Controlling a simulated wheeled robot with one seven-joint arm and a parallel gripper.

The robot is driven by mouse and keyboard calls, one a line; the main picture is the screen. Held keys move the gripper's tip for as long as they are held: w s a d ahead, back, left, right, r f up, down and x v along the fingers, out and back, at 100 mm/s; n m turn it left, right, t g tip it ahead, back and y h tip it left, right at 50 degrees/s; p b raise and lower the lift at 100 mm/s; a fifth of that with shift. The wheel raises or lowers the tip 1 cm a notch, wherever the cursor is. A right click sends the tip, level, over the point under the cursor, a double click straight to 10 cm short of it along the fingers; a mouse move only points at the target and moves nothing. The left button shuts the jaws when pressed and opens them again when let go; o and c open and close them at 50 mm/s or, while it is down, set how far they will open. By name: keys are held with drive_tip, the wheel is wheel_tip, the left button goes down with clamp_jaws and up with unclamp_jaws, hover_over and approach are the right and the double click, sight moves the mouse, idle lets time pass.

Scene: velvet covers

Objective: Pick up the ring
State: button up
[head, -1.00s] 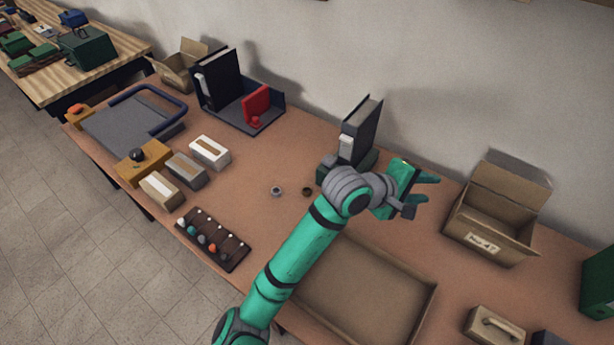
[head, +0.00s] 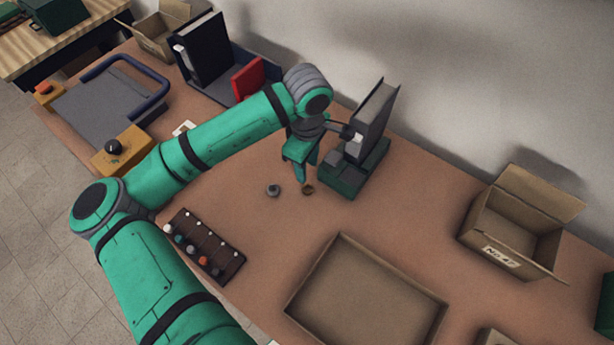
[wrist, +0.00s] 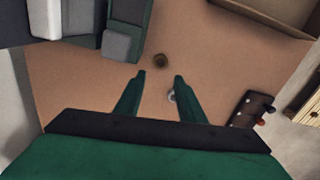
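Two small round pieces lie on the brown tabletop. One is grey and ring-like (head: 273,190); the other is a dark brown ring-like piece (head: 308,189) to its right. In the wrist view the brown piece (wrist: 160,60) lies just beyond the fingertips, roughly midway between them. The grey piece (wrist: 171,96) shows between the fingers, close beside the right one. My gripper (head: 303,174) points down above the table, close to the brown piece. In the wrist view its green fingers (wrist: 160,76) are apart with nothing held between them.
A shallow open tray (head: 340,243) lies in front, a dark peg rack (head: 222,244) to the left. An open cardboard box (head: 510,232) stands at right.

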hover_over(308, 188)
drive_tip(key=f, duration=0.4)
drive_tip(key=shift+s+f, duration=0.35)
drive_tip(key=shift+f, duration=0.05)
drive_tip(key=shift+w+f, duration=0.15)
drive_tip(key=shift+f, duration=1.2)
drive_tip(key=shift+w+f, duration=0.15)
drive_tip(key=shift+f, duration=1.15)
drive_tip(key=shift+c, duration=0.6)
drive_tip(key=c, duration=0.7)
